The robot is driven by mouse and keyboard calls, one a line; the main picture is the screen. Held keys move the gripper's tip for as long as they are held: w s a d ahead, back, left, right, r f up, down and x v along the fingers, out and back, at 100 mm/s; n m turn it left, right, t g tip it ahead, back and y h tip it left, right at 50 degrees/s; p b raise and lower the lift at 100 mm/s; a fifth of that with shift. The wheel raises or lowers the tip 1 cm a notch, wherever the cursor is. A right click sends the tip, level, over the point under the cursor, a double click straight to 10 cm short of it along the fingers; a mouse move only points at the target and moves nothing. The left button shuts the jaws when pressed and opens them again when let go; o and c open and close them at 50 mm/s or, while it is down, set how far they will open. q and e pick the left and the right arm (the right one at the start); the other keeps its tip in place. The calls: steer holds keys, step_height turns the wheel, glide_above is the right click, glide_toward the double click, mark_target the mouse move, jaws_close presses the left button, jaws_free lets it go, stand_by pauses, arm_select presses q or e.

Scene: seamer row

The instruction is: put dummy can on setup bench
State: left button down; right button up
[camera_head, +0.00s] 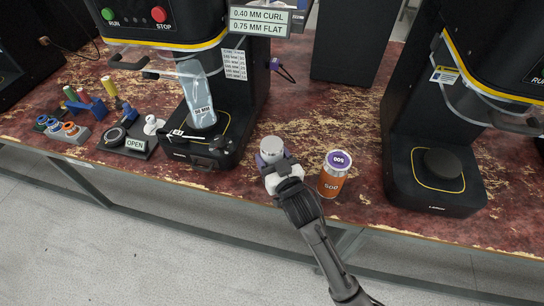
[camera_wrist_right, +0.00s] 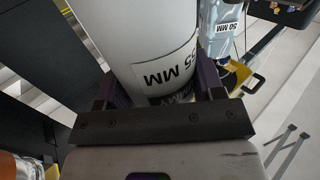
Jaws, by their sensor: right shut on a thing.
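The dummy can (camera_head: 271,147) is a pale can with a silver top, at the bench's front edge in the head view. In the right wrist view the can (camera_wrist_right: 145,40) is white, with an upside-down label that seems to read 55 MM and a dark band below it. My right gripper (camera_head: 277,168) is shut on the can, with one finger on each side. The bench (camera_head: 290,100) has a mottled dark red top. I cannot tell whether the can touches it. My left gripper is in neither view.
The right seamer (camera_head: 435,175) has an empty round plate. Bare bench lies behind the held can.

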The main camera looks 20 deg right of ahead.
steer(key=shift+f, duration=0.6)
steer(key=o, duration=1)
steer(key=shift+o, duration=0.6)
steer(key=shift+f, duration=0.1)
steer(key=shift+r, duration=0.35)
steer(key=s+p, duration=0.3)
steer(key=s, duration=0.9)
steer(key=shift+d+r, duration=0.3)
steer(key=shift+r, duration=0.05)
